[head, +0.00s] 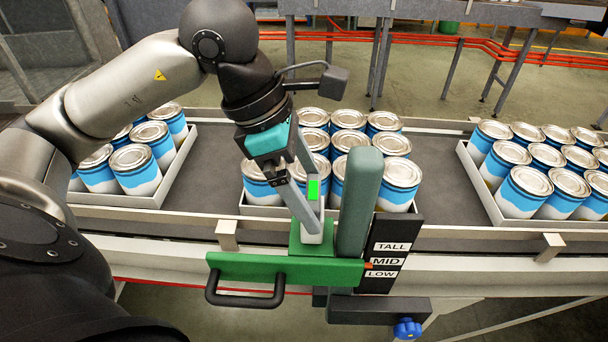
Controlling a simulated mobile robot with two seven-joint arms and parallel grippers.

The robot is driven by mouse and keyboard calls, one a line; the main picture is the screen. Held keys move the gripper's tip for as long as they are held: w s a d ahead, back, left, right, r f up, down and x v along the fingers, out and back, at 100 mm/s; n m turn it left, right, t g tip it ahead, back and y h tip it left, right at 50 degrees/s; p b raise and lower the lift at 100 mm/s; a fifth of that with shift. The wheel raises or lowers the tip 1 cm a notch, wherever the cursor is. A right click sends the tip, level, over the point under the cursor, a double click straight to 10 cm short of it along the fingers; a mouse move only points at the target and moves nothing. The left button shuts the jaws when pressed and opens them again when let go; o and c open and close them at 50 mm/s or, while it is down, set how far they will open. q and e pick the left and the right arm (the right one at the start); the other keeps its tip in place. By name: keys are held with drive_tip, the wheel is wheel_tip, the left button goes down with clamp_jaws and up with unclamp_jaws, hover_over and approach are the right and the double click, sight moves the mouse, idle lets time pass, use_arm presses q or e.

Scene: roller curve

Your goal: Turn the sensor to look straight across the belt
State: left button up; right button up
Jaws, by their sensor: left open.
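The sensor (313,190) is a small light-grey block with a lit green face, which is turned toward my camera. It stands on a green mount (310,246) at the near edge of the belt. My left gripper (312,208) reaches down at a tilt from the upper left, with its open fingers close around the sensor. Whether a finger touches it I cannot tell. The fingers hide part of the sensor's body. My right gripper is not in view.
A grey-green post (359,200) stands close to the sensor's right. A green plate (240,268) with a black handle and a TALL/MID/LOW scale (387,253) are in front. A blue knob (407,328) is below. Trays of blue-and-white cans stand on the belt (430,175).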

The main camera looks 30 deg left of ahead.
use_arm(q)
drive_tip(key=p+v, duration=0.1)
drive_tip(key=v, duration=1.4)
drive_tip(key=shift+r+p, duration=0.2)
drive_tip(key=shift+p, duration=0.2)
drive_tip(key=shift+d, duration=0.1)
